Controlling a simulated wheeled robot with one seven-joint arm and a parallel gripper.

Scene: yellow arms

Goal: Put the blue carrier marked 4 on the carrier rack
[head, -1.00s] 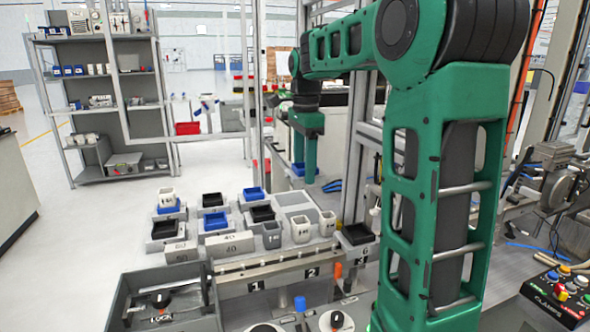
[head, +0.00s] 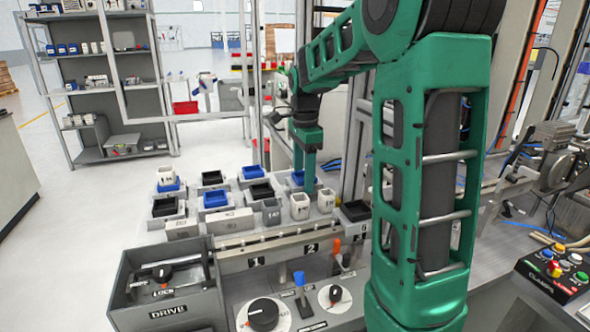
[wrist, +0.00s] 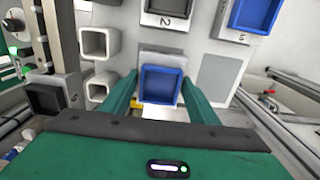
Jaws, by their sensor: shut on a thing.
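My gripper (wrist: 160,98) is shut on a blue carrier (wrist: 161,83), an open square box with a dark blue inside, held between the two green fingers. In the head view the carrier (head: 298,178) shows partly beside my green fingers, at the back right of the carrier rack (head: 256,219). It is over or at a grey rack place; I cannot tell whether it rests there. No number on it is readable. Another blue carrier (wrist: 255,14) sits in a grey holder on the rack in the wrist view.
White and grey square cups (head: 299,206) stand close to the held carrier. Black and blue boxes (head: 215,198) fill other rack places. A black box (head: 354,211) is to the right. A metal post (head: 352,130) stands behind.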

